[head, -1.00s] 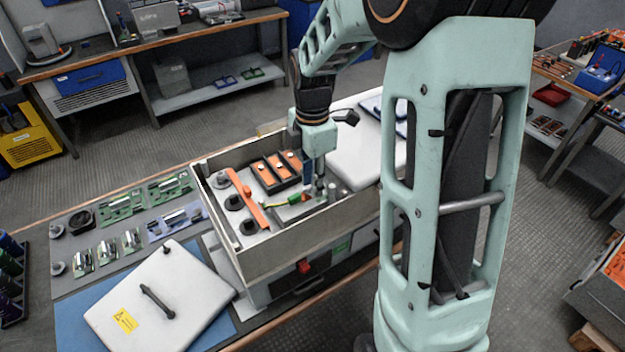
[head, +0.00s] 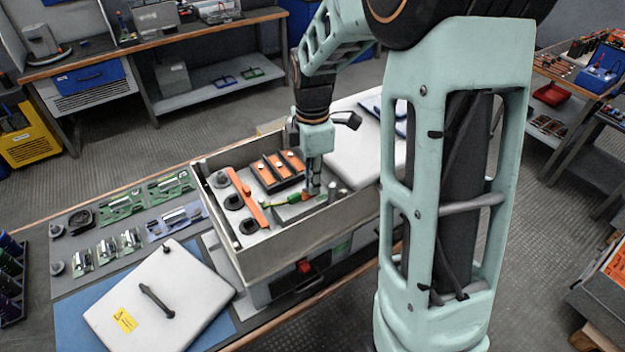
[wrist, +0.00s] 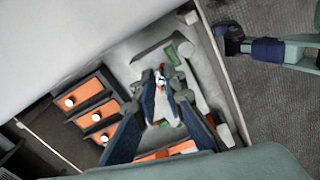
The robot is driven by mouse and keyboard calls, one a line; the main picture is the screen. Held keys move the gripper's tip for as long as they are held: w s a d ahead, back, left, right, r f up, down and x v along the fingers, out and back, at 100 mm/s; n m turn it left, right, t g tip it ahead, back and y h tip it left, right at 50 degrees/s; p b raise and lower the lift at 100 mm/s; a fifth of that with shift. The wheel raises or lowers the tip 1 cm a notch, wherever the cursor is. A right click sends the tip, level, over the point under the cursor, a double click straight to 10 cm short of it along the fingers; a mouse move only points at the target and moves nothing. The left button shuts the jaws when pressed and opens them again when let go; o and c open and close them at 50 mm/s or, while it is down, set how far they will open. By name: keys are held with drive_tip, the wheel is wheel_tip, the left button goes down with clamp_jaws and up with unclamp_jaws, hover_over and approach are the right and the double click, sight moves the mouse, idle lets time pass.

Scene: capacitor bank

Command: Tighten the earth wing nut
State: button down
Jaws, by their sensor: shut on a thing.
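The open capacitor box (head: 290,245) stands on the bench, with the earth post area at its inner right. My gripper (head: 312,188) points straight down there, beside the end of a green-yellow earth cable (head: 295,200). In the wrist view the two blue fingers of my gripper (wrist: 162,82) close in on a small bright piece, the wing nut (wrist: 162,80), at their tips. The fingers hide most of the nut and its stud, so how far down it sits cannot be told.
Orange-topped capacitor blocks (head: 270,173) stand to the left of my gripper, and an orange bar (head: 247,198) lies farther left. The box walls surround the fingers. A white lid (head: 160,297) lies at the front left, and a white panel (head: 350,150) lies behind the box.

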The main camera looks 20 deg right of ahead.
drive_tip(key=m, duration=0.5)
drive_tip(key=shift+s+b, duration=0.1)
drive_tip(key=shift+b, duration=0.25)
drive_tip(key=m, duration=0.5)
drive_tip(key=shift+s+a+m+b, duration=0.1)
drive_tip(key=shift+m+b, duration=0.2)
drive_tip(key=shift+m, duration=0.1)
drive_tip(key=m, duration=0.4)
drive_tip(key=shift+a+r, duration=0.1)
drive_tip(key=shift+r, duration=0.05)
drive_tip(key=shift+s+a+m, duration=0.1)
drive_tip(key=shift+a+m, duration=0.05)
drive_tip(key=shift+m, duration=2.35)
drive_tip(key=c, duration=2.1)
unclamp_jaws()
